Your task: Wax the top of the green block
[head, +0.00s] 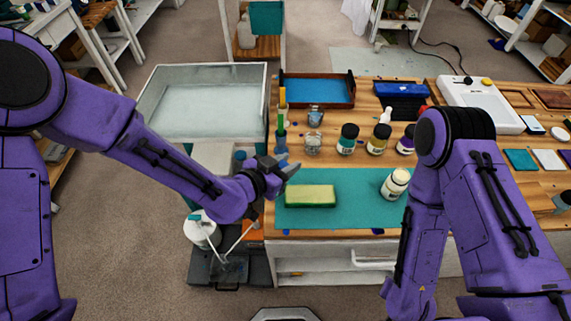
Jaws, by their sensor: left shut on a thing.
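The green block (310,196) lies flat on the teal mat (350,211), left of its middle. It looks yellowish green with a lighter edge. My left gripper (284,168) is just behind and left of the block, above the mat's back left corner, and apart from the block. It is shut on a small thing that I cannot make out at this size. A white jar with a dark label (395,184) is on the mat's right part and looks tilted. My right arm comes down at the right; its gripper is out of view.
Behind the mat stand a glass jar (312,143), dark-lidded bottles (347,139) and a blue cup with brushes (281,143). A blue tray (318,90) lies farther back. A white-walled basin (203,103) is at the left. The mat between block and white jar is clear.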

